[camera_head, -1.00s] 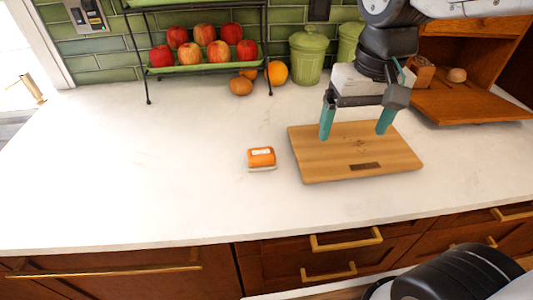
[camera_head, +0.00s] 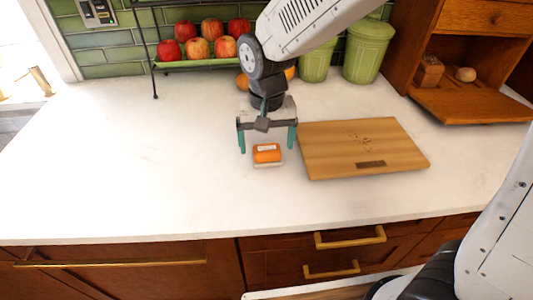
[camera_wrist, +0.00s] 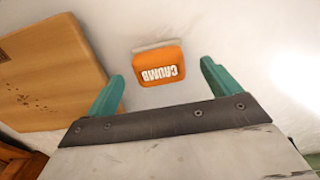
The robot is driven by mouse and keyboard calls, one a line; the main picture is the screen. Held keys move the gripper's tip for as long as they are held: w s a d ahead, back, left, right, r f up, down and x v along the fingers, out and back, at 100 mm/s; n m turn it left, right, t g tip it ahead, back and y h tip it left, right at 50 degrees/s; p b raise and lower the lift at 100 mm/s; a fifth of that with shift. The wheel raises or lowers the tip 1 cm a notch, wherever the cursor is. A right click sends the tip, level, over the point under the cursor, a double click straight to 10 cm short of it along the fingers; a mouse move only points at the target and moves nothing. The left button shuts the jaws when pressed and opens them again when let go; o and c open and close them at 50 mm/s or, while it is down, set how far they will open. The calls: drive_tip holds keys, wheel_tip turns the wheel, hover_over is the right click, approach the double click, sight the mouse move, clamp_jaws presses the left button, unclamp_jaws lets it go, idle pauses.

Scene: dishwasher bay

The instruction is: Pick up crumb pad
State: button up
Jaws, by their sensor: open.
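The crumb pad (camera_head: 267,153) is a small orange block with a pale base, lying on the white counter left of the cutting board. In the wrist view the pad (camera_wrist: 160,66) shows the word "CRUMB" upside down. My gripper (camera_head: 267,147) is open, its two teal fingers pointing down on either side of the pad's position, just behind it in the head view. In the wrist view the open fingers (camera_wrist: 163,84) stand apart left and right, with the pad between and slightly beyond their tips. The pad appears untouched.
A wooden cutting board (camera_head: 362,148) with crumbs on it lies close to the right of the pad. A rack of apples (camera_head: 203,62) and green canisters (camera_head: 369,50) stand at the back. The counter (camera_head: 120,160) to the left is clear.

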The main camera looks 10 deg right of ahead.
drive_tip(key=shift+f, duration=1.25)
drive_tip(key=c, duration=1.1)
drive_tip(key=shift+o, duration=0.2)
drive_tip(key=shift+r, duration=0.15)
drive_tip(key=shift+r, duration=0.6)
wheel_tip(320, 180, up, 2)
drive_tip(key=shift+r, duration=0.2)
drive_tip(key=s+d, duration=0.2)
drive_tip(key=s, duration=0.3)
drive_tip(key=s+d, duration=0.2)
drive_tip(key=s, duration=0.3)
drive_tip(key=s+d+r, duration=0.1)
drive_tip(key=s+d, duration=0.1)
drive_tip(key=s, duration=0.3)
drive_tip(key=shift+r, duration=0.1)
drive_tip(key=shift+o, duration=0.5)
drive_tip(key=shift+a, duration=0.1)
